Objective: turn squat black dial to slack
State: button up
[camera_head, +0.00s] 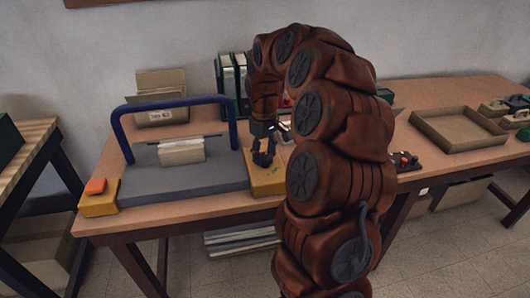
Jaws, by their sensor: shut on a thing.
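The squat black dial (262,160) sits on the yellow block at the right end of a grey machine bed (180,183). My gripper (262,152) points down over the dial with its fingers around it, shut on it. The fingers partly cover the dial, and its pointer and any markings are too small to read. A yellow end block (266,182) shows below and around the dial. My reddish-brown arm hides what lies just right of it.
A blue hoop (175,101) arches over the bed, with a pale block (181,151) under it. An orange piece (95,186) sits at the left end. Folders (232,80) stand behind. An empty-looking tray (457,130) lies on the table at right.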

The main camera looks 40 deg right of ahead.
aim_at(264, 156)
jog(key=n, duration=0.4)
jog(key=shift+s+a+n+p, duration=0.1)
jog(key=shift+n+p, duration=0.25)
jog(key=shift+n, duration=0.05)
dwell(0.4)
jog(key=o, duration=1.2)
jog(key=shift+c, duration=0.2)
jog(key=shift+r, duration=0.1)
notch_tip(264, 156, up, 12)
jog(key=shift+a, duration=0.1)
